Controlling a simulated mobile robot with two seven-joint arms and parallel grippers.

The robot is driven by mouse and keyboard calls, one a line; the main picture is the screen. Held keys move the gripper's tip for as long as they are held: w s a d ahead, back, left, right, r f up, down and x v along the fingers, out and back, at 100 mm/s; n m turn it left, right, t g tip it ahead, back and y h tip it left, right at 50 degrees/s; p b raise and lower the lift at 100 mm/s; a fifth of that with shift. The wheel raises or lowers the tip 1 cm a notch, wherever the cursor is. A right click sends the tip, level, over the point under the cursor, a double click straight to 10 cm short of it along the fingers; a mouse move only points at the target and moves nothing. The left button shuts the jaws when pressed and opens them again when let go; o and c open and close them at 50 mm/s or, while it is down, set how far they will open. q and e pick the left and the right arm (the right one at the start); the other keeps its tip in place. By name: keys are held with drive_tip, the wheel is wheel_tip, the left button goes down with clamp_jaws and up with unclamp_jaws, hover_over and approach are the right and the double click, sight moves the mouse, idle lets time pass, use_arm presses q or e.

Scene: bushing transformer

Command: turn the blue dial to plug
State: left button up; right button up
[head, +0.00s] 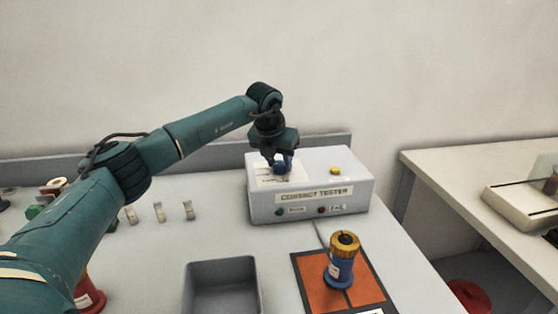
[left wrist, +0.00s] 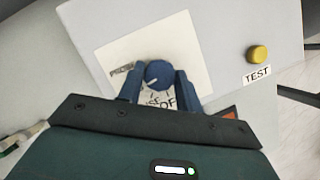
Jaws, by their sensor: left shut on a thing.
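The blue dial (left wrist: 159,74) sits on a white label plate (left wrist: 115,48) on top of the contact tester (head: 310,200). My left gripper (left wrist: 160,82) comes down over the dial from above, with its two blue fingers on either side of it, shut on it. In the head view, the left gripper (head: 280,165) partly hides the dial. A white pointer line shows on the dial. Lettering on the plate is partly hidden by the fingers, and I cannot read which position the pointer marks. My right gripper is not in view.
A yellow button (left wrist: 258,54) marked TEST is on the tester's top, right of the dial. A blue bushing with a gold top (head: 342,258) stands on an orange mat (head: 310,275). A grey bin (head: 222,264) is left of the mat. Several small parts lie at left.

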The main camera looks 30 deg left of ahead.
use_arm(q)
drive_tip(key=o, duration=1)
drive_tip(key=shift+r, duration=0.15)
drive_tip(key=b+v, duration=0.1)
drive_tip(key=v, duration=1.2)
drive_tip(key=shift+b, duration=0.35)
drive_tip(key=shift+s, duration=0.1)
